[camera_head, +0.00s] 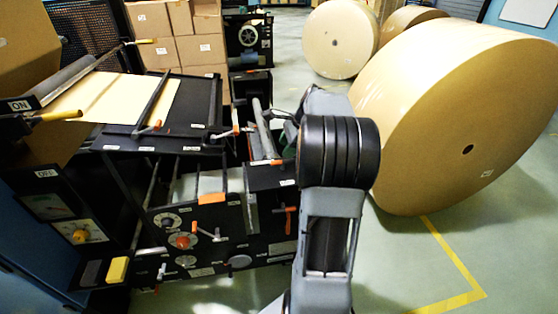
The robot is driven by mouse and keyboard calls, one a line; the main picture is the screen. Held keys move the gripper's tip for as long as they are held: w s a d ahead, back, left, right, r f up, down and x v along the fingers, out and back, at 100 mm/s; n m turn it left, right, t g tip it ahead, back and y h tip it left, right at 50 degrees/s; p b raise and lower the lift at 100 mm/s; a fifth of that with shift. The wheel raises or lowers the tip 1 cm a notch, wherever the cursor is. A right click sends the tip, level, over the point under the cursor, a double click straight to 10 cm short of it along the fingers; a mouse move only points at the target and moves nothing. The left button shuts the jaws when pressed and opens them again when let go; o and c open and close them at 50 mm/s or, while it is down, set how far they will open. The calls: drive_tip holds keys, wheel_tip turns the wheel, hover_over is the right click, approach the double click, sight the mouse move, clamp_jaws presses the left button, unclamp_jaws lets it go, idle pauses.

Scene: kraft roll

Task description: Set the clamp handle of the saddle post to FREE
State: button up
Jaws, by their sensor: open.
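A black machine (225,220) fills the left and middle of the head view. It carries several small handles with orange grips. One orange grip (211,198) is on the machine's front, another (288,209) hangs on the right side, and one lever (265,162) lies near the right top edge. I cannot tell which is the saddle post's clamp handle; the small white labels are too small to read. My arm (330,240) rises in front of the machine's right end. My gripper is not visible; my own arm may hide it.
A large kraft roll (455,110) stands close to the right of my arm, with another roll (340,40) behind. Cardboard boxes (175,45) are stacked at the back left. Green floor with a yellow line (450,255) is clear at lower right.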

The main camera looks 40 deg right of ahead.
sight(278, 161)
drive_tip(key=x, duration=0.7)
clamp_jaws()
idle(0.4)
